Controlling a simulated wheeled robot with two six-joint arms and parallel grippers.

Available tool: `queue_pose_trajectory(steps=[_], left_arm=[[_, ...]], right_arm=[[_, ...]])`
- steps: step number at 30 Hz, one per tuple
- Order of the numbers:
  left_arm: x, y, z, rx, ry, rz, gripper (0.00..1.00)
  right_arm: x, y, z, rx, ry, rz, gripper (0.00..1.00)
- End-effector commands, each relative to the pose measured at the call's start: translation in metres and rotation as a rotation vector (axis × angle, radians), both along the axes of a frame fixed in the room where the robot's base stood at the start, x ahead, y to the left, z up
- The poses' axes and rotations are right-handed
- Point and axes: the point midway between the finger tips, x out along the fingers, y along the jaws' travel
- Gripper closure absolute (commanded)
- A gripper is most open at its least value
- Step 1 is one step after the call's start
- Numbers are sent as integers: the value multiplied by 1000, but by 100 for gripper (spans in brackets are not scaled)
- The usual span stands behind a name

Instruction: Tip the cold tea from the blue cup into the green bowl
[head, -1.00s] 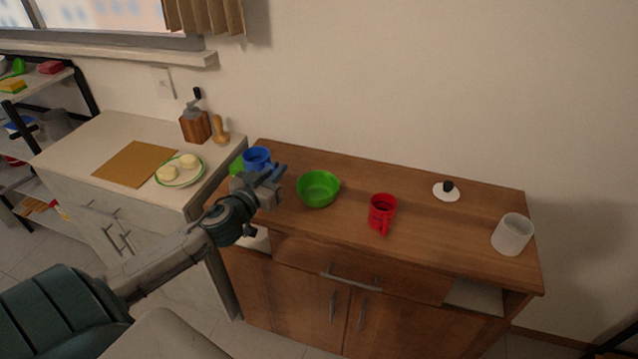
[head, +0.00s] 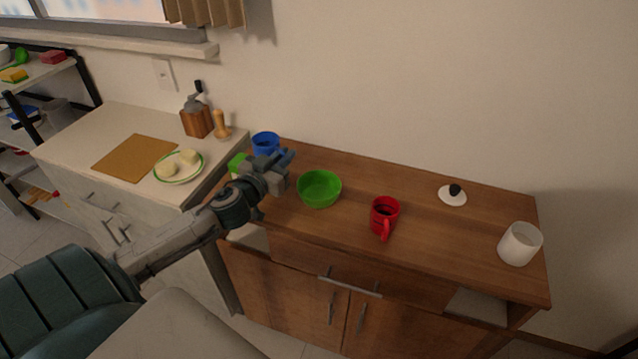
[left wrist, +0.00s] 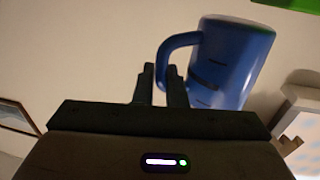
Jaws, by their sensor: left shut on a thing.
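The blue cup (head: 265,143) shows beyond my left gripper (head: 287,160), to the left of the green bowl (head: 319,190). In the left wrist view the blue cup (left wrist: 232,62) has its handle between the fingers of my left gripper (left wrist: 160,78), which is shut on it. The cup looks roughly upright in the head view and appears raised off the wooden cabinet top. Its contents cannot be made out. The green bowl stands upright on the cabinet and looks empty inside. My right gripper is not in view.
A red mug (head: 384,216) stands right of the bowl. Farther right are a white lid with a black knob (head: 453,195) and a white canister (head: 519,244). A green object (head: 237,164) is partly hidden behind my left gripper. A plate (head: 190,177) and grinder (head: 196,122) stand on the left counter.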

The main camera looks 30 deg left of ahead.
Motion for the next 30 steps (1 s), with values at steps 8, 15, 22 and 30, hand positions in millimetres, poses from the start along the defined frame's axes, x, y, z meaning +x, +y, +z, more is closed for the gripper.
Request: queue_pose_trajectory(steps=[8, 15, 22, 30], left_arm=[[3, -8, 4, 84, 33, 0, 100], [7, -16, -9, 194, 81, 1, 100], [10, -24, -23, 299, 125, 1, 100], [15, -34, -42, 428, 178, 2, 100]], right_arm=[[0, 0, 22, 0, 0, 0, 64], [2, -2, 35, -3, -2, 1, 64], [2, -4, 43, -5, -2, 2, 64], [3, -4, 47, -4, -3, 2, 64]])
